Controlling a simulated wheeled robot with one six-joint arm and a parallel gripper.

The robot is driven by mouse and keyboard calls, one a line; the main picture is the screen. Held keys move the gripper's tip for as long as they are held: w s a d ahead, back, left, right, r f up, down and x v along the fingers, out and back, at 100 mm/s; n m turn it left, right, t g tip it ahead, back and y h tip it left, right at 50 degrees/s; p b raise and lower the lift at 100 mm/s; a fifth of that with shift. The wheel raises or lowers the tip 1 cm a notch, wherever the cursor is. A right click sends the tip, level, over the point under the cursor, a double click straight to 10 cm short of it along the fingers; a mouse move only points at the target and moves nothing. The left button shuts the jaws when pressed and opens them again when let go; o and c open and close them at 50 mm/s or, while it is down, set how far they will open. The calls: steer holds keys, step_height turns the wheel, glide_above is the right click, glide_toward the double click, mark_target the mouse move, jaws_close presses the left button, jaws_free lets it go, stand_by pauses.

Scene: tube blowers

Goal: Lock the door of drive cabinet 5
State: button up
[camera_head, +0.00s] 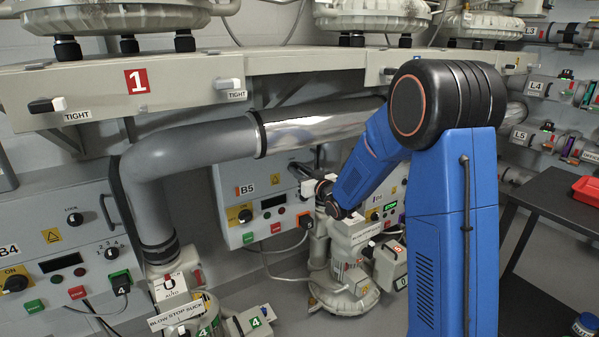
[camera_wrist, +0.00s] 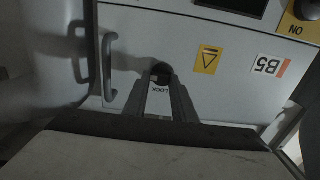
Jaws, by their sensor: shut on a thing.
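Drive cabinet 5 is the grey box marked B5 (camera_head: 232,207), behind the pipe in the head view. In the wrist view its front appears upside down, with the B5 label (camera_wrist: 266,67) at right. My gripper (camera_wrist: 161,80) is at the cabinet's door front, shut on the dark round lock knob (camera_wrist: 161,68) beside the LOCK label (camera_wrist: 160,90). The fingers hide part of the knob, so I cannot tell which way it is turned. A grey door handle (camera_wrist: 107,68) is to the left of the knob in the wrist view. The door looks flush.
A shelf marked 1 (camera_head: 180,88) is above. Cabinet B4 (camera_head: 40,240) is at left. A dark table (camera_head: 550,205) with a red tray (camera_head: 587,190) is at right.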

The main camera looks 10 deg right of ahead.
steer(key=shift+s+a+n, duration=0.1)
steer(key=shift+a+n, duration=0.1)
steer(key=shift+n, duration=4.3)
steer(key=shift+s+a+n, duration=0.1)
steer(key=shift+a+n, duration=0.05)
steer(key=shift+n, duration=4.35)
steer(key=o, duration=1)
steer(key=shift+o, duration=0.2)
